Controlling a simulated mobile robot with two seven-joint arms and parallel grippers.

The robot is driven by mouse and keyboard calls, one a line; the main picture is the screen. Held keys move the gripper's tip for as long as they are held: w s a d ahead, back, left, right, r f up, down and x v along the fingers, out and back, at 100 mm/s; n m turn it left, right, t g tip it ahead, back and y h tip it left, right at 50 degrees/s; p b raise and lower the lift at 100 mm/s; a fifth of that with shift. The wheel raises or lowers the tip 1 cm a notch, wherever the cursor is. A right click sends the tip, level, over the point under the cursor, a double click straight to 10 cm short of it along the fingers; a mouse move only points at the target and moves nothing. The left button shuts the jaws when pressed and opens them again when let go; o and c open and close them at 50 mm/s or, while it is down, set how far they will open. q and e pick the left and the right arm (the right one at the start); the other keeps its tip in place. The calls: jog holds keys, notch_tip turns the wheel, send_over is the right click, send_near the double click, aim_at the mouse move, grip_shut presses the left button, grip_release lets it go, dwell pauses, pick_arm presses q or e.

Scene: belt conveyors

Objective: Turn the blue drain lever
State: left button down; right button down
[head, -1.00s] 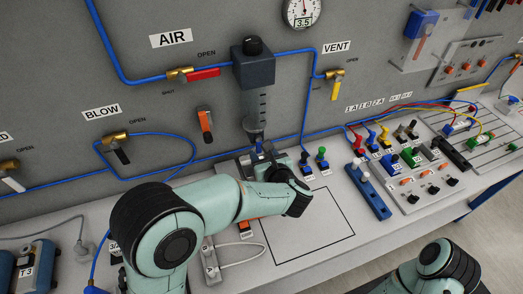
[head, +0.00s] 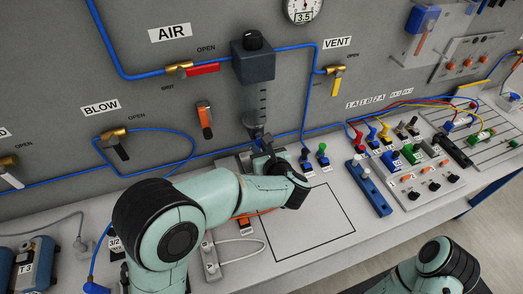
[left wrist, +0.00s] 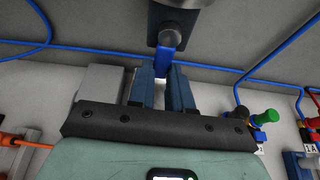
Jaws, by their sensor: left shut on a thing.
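The blue drain lever (left wrist: 165,62) hangs under the filter bowl's dark lower end in the left wrist view. My left gripper (left wrist: 166,78) comes at it from below, with one finger on each side and its tips shut on the lever's lower part. In the head view the left gripper (head: 262,146) is just under the clear filter bowl (head: 255,105); the lever is mostly hidden there by the fingers. My right gripper is out of view; only part of my right arm shows at the lower right.
The grey panel behind carries blue tubing, a red AIR valve handle (head: 202,69) and a yellow VENT handle (head: 337,88). An orange-handled lever (head: 205,120) is left of the bowl. Green-topped and blue fittings (head: 322,150) stand close right. The outlined bench area (head: 310,225) is clear.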

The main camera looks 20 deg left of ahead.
pick_arm(q)
jog(key=shift+s+a+r+m+g+y+b, duration=0.25)
jog(key=shift+a+r+m+y+b, duration=0.35)
jog(key=shift+m+y, duration=1.1)
jog(key=shift+s+a+r+m+g+y+b, duration=0.1)
jog(key=shift+s+a+r+m+y+b, duration=0.45)
jog(key=shift+m, duration=2)
jog(key=shift+s+a+r+m+g+y+b, duration=0.25)
jog(key=shift+r+m+y+b, duration=0.4)
jog(key=shift+m+y, duration=1.15)
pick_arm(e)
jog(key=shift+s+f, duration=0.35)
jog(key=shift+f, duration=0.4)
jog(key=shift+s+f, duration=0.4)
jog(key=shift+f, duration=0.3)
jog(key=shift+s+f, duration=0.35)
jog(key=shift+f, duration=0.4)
pick_arm(q)
jog(key=shift+w+r+m+h, duration=0.1)
jog(key=shift+r+m+h, duration=0.1)
jog(key=shift+m+h, duration=0.25)
jog(key=c, duration=1)
grip_release()
jog(key=shift+c, duration=0.2)
